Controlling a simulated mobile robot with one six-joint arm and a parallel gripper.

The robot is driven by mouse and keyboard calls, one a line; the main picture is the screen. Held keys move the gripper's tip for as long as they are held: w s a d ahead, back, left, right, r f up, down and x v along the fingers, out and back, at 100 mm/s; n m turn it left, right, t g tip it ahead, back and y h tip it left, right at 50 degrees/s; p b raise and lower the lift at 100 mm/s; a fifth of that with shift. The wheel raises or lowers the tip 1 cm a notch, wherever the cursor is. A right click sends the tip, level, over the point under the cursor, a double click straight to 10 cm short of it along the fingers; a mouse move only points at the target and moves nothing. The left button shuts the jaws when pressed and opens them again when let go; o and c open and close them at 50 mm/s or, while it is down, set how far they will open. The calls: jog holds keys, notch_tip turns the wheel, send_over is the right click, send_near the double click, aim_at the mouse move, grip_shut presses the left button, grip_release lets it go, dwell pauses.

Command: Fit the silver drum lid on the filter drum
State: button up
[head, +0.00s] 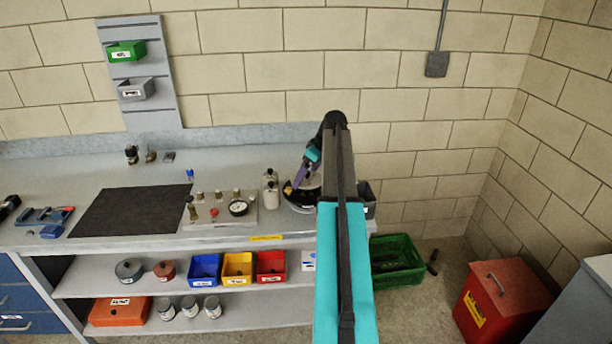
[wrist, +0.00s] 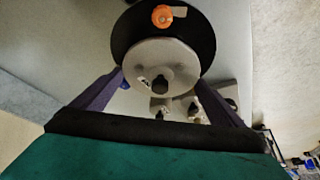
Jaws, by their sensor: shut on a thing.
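My gripper (head: 304,174) is at the right end of the bench. In the wrist view its purple fingers (wrist: 160,80) are shut on the sides of the silver drum lid (wrist: 160,55), a round pale disc with a dark knob. The lid lies over part of a dark round body with an orange knob (wrist: 162,16), perhaps the filter drum. That dark body also shows under my gripper in the head view (head: 299,203). Whether the lid touches it or hangs above it I cannot tell. My arm hides part of it.
White bottles (head: 270,190) stand close left of my gripper, then a panel with a gauge (head: 220,210) and a black mat (head: 130,212). A grey lid (head: 129,269) and a reddish lid (head: 164,270) lie on the shelf below. A green crate (head: 398,275) is on the floor.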

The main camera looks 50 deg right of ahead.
jog(key=shift+r, duration=0.1)
jog(key=o, duration=1)
jog(key=shift+r, duration=0.1)
jog(key=shift+r+p, duration=1.55)
jog(key=shift+r, duration=1.85)
jog(key=shift+s, duration=0.15)
